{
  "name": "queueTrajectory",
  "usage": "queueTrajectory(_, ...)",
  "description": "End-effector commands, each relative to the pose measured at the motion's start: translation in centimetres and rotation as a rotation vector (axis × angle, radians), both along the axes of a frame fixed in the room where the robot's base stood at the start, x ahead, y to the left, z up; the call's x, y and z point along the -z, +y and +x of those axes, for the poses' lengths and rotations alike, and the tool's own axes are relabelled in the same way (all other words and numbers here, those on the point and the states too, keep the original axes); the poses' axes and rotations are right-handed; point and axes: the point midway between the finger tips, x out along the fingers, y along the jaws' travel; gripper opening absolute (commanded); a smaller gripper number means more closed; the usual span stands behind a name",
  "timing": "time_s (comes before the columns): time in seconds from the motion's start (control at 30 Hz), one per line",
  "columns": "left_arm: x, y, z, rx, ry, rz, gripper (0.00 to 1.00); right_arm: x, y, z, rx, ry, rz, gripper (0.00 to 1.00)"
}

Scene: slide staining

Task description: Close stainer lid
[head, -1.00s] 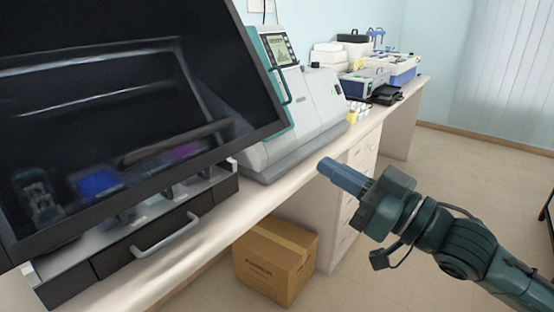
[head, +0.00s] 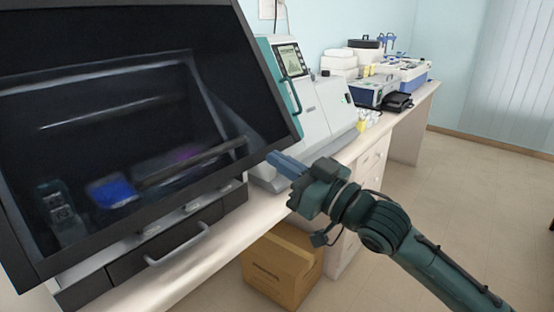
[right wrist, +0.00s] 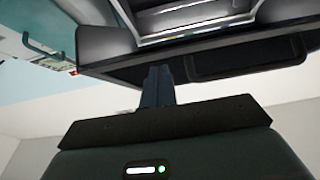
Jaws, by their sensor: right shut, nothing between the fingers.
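The stainer lid (head: 120,75) is a large dark see-through panel in a black frame, filling the left of the head view. It is tilted, and its lower edge stands above the stainer's front drawer (head: 190,237), so the lid is not fully down. My right gripper (head: 272,157) is shut and empty, with its blue-grey fingertips at the lid's lower right corner. In the right wrist view the fingers (right wrist: 157,88) point at the lid's dark frame edge (right wrist: 120,65); I cannot tell whether they touch it. My left gripper is not in view.
A grey and teal machine (head: 320,110) stands on the bench (head: 352,150) right behind the lid. More lab equipment (head: 375,90) is farther along. A cardboard box (head: 283,267) is on the floor under the bench. The floor at right is free.

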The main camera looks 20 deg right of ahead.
Motion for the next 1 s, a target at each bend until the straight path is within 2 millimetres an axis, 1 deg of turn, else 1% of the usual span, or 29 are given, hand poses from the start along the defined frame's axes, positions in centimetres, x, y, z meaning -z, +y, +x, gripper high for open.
queueTrajectory(0.03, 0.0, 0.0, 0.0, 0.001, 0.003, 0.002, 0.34, 0.2, 0.2, 0.4, 0.001, 0.000, 0.002, 0.00)
queueTrajectory(0.2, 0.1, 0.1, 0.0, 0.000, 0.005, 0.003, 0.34, 0.8, 0.7, 1.0, 0.000, -0.002, 0.001, 0.00)
queueTrajectory(0.57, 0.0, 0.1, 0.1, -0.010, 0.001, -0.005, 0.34, 1.0, 0.8, 1.1, 0.000, -0.002, 0.002, 0.00)
queueTrajectory(0.67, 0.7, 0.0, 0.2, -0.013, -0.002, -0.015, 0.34, 1.9, 0.9, 1.3, 0.000, -0.013, 0.012, 0.00)
queueTrajectory(0.9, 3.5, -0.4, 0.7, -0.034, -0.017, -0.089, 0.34, 5.9, 2.0, 2.9, 0.001, -0.086, 0.068, 0.00)
queueTrajectory(0.97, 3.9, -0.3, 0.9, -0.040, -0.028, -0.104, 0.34, 6.8, 2.3, 3.4, 0.001, -0.107, 0.084, 0.00)
queueTrajectory(1.0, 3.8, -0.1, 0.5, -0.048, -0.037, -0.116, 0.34, 7.3, 2.5, 3.7, 0.001, -0.123, 0.093, 0.00)
